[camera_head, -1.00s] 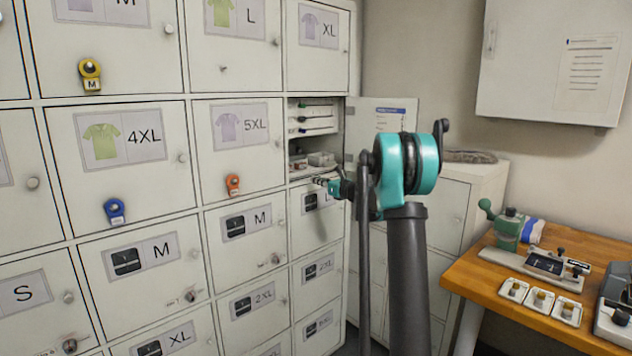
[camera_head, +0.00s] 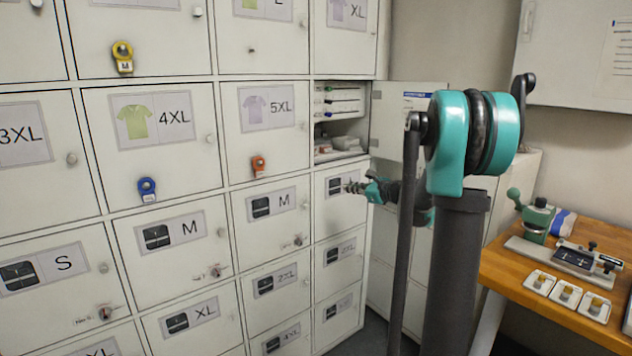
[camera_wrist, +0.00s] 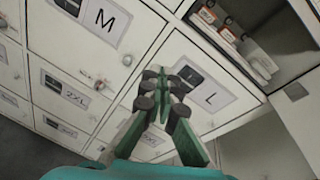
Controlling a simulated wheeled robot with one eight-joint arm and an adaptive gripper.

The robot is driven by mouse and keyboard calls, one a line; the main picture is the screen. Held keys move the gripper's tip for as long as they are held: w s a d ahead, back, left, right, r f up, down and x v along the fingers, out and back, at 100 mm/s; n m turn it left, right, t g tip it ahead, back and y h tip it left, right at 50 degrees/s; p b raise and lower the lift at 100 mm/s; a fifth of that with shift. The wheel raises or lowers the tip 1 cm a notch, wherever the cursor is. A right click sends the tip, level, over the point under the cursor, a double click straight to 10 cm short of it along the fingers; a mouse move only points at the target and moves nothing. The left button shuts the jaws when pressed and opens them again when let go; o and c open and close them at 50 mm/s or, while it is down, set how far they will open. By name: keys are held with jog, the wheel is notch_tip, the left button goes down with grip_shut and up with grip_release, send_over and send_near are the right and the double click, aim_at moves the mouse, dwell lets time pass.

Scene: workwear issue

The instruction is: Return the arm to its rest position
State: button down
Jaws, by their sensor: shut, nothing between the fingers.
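My gripper (camera_head: 354,187) is in front of the locker door labelled L, just below the open compartment (camera_head: 340,117). In the wrist view my gripper (camera_wrist: 163,84) has its fingertips together with nothing between them. The L door (camera_wrist: 205,93) is behind the fingers there. My arm bends at its teal joint right of the lockers, and its upper links hide part of the open door and the cabinet behind.
The open compartment's door (camera_head: 396,125) stands swung out to the right, close to my arm. A wooden table (camera_head: 510,268) at the right holds a green device (camera_head: 537,220) and several small trays.

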jog(key=s+a+f+n+g+h, duration=0.25)
jog(key=s+f+n, duration=0.35)
jog(key=s, duration=0.4)
jog(key=s+a+f+n+g+h, duration=0.1)
jog(key=s+a+f+n+g, duration=0.15)
jog(key=s+f+n, duration=0.45)
jog(key=s+d+f+n+g+h, duration=0.1)
jog(key=s+d+f+n+h, duration=0.1)
jog(key=s, duration=0.6)
jog(key=s+d+f+n+g+h, duration=0.1)
jog(key=s+d+f+n+h, duration=0.1)
jog(key=s+f+n, duration=0.3)
jog(key=s+d+f+n+g+h, duration=0.1)
jog(key=s+d+f+n+h, duration=0.1)
jog(key=s, duration=1)
jog(key=shift+d+f+n, duration=0.4)
jog(key=shift+f+n, duration=0.4)
jog(key=shift+f, duration=0.1)
jog(key=shift+s+h, duration=0.1)
jog(key=shift+h, duration=0.15)
